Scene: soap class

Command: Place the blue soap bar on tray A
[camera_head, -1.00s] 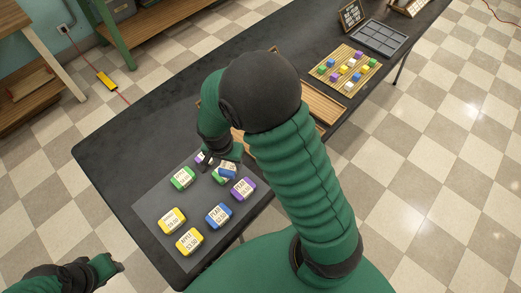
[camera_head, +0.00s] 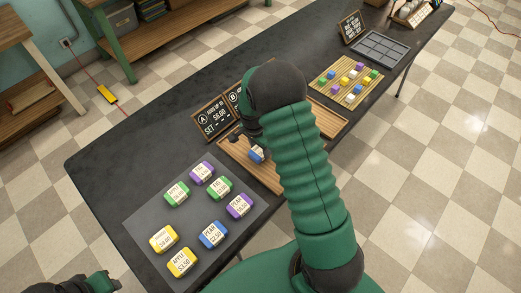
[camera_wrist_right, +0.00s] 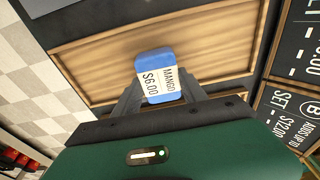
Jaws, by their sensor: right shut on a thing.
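My right gripper (camera_wrist_right: 158,88) is shut on a blue soap bar (camera_wrist_right: 155,72), whose label reads MANGO $6.00. In the head view the held bar (camera_head: 256,154) shows partly, beside my right arm, over the wooden tray A (camera_head: 270,180). The tray's bare wood (camera_wrist_right: 220,50) lies behind the bar in the wrist view; whether they touch cannot be told. Sign A (camera_head: 214,119) stands at the tray's far edge. Another blue bar (camera_head: 213,234), labelled PEAR, lies on the grey mat. My left gripper (camera_head: 103,283) is at the lower left, away from the table; its jaws are unclear.
The grey mat (camera_head: 150,212) holds several yellow, green, purple and blue bars. A second sign (camera_head: 235,97) and wooden tray (camera_head: 330,120) lie beyond, partly behind my arm. A slatted board (camera_head: 326,95) with small cubes and a grey compartment tray (camera_head: 380,48) are farther off.

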